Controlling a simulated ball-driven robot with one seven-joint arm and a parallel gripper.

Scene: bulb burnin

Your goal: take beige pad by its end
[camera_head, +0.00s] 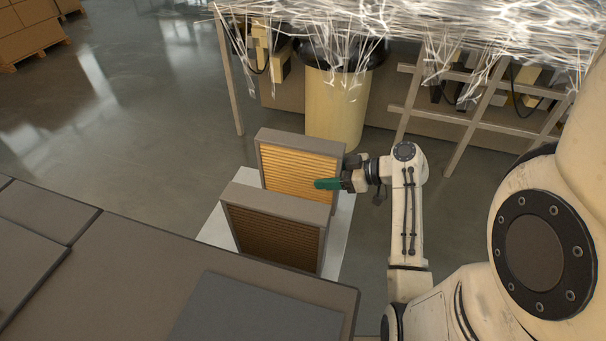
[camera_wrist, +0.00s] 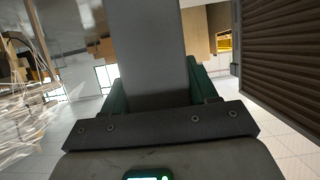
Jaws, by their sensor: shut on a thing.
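The beige pad (camera_head: 298,168) is an upright panel with tan ribs in a grey-brown frame, the rear of two panels in the head view. My gripper (camera_head: 328,184) reaches in from the right at its right end. One green finger shows across its front face; the other is hidden behind it. In the wrist view, the pad's grey end (camera_wrist: 155,60) stands between the green fingers of my gripper (camera_wrist: 158,88), which is shut on it.
A second panel with dark brown ribs (camera_head: 272,236) stands just in front; its ribbed face shows in the wrist view (camera_wrist: 285,60). Both stand over a white floor sheet (camera_head: 216,228). A brown table (camera_head: 130,270) is in front. A cream bin (camera_head: 336,105) and a web-covered bench (camera_head: 440,25) are behind.

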